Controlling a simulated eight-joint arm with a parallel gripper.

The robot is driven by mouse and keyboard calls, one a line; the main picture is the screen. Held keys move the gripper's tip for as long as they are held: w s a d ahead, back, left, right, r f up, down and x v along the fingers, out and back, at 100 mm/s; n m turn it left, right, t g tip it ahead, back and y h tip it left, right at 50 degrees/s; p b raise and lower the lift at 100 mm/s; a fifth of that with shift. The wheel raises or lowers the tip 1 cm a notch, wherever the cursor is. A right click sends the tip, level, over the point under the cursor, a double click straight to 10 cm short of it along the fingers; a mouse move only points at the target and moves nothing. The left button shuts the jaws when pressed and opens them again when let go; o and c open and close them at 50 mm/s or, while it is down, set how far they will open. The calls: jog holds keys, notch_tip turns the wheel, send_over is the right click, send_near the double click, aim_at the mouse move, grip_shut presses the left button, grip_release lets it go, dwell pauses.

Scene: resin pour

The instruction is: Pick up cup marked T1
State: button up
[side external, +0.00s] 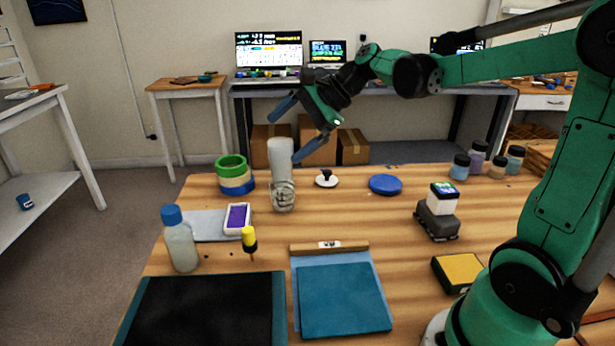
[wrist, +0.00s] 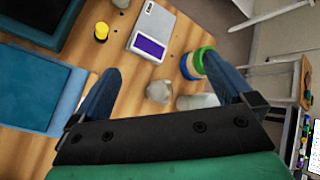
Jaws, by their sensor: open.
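No T1 mark is readable on any vessel. A pale, tall cylinder (side external: 281,153) stands on the wooden table in the side view, with a grey patterned cup-like piece (side external: 283,196) at its foot. In the wrist view, a grey rounded piece (wrist: 159,91) and a whitish cylinder (wrist: 198,101) appear side by side, between the fingers' lines. I cannot tell which is the T1 cup. My gripper (side external: 284,138) is open and empty, tilted above the table near the cylinder's top. Its two blue fingers also show spread apart in the wrist view (wrist: 160,66).
Stacked green, yellow and blue rolls (side external: 235,178) stand left of the cylinder. A blue-capped bottle (side external: 181,246), purple-screened device (side external: 238,219) and yellow-topped tool (side external: 249,241) are nearby. A white knobbed disc (side external: 326,181) and blue disc (side external: 386,185) lie right. Bare wood lies toward the right-centre.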

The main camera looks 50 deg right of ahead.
aim_at(294, 185)
jog(key=w+d+f+m+t+y, duration=0.2)
jog(key=w+d+m+t+y, duration=0.15)
jog(key=d+m, duration=0.6)
jog(key=shift+h, duration=0.35)
jog(key=f, duration=0.4)
jog(key=a+f, duration=0.1)
jog(key=f, duration=0.7)
jog(key=shift+w+a+f, duration=0.15)
jog(key=shift+w+f, duration=0.05)
jog(key=shift+f, duration=0.1)
jog(key=shift+w+a+f, duration=0.1)
jog(key=shift+f, duration=0.2)
jog(key=shift+x, duration=2.65)
jog(key=shift+f, duration=0.1)
jog(key=c, duration=1.2)
